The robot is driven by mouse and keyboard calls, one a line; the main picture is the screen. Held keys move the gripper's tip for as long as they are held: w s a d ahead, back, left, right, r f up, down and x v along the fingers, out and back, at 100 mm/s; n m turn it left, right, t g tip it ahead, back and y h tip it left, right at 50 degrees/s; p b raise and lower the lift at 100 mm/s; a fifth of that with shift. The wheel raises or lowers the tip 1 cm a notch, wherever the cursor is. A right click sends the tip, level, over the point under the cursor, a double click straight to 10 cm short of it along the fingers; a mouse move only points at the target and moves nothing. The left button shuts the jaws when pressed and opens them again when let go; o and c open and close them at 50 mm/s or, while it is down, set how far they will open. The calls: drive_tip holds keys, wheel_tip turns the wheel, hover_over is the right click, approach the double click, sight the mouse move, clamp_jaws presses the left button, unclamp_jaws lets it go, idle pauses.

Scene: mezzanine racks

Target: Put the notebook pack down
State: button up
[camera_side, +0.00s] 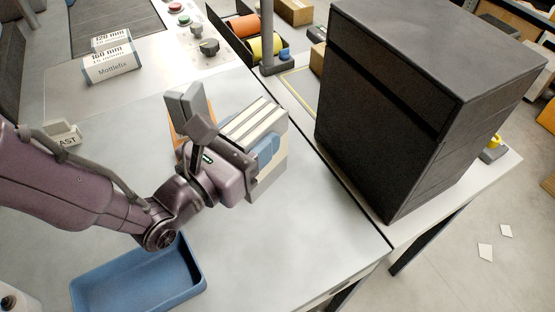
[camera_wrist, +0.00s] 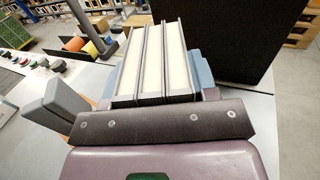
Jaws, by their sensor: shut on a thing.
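The notebook pack (camera_side: 258,118) is a block of several cream and dark grey stripes. In the wrist view the pack (camera_wrist: 150,62) stretches away from my gripper. My gripper (camera_side: 249,150) is shut on the pack, with a blue finger pad on its near side. The blue pads also show at both sides of the pack in the wrist view (camera_wrist: 152,88). The far finger is mostly hidden in the side view.
A large black cabinet (camera_side: 395,120) stands close to the right. A blue tray (camera_side: 140,285) lies at the front. White labelled boxes (camera_side: 112,64) and a knob panel (camera_side: 200,40) are behind. The front-right worktop is clear.

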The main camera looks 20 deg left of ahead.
sight(278, 162)
drive_tip(key=w+d+f, duration=0.1)
drive_tip(key=w+f, duration=0.1)
drive_tip(key=f, duration=0.1)
drive_tip(key=w+d+f, duration=0.1)
drive_tip(key=f, duration=0.1)
drive_tip(key=shift+w+d, duration=0.1)
drive_tip(key=shift+d, duration=0.25)
drive_tip(key=shift+w+d+f, duration=0.15)
drive_tip(key=shift+f, duration=1.6)
drive_tip(key=shift+f, duration=0.15)
drive_tip(key=o, duration=1.2)
drive_tip(key=shift+f, duration=0.1)
drive_tip(key=shift+r, duration=0.2)
drive_tip(key=v, duration=1.2)
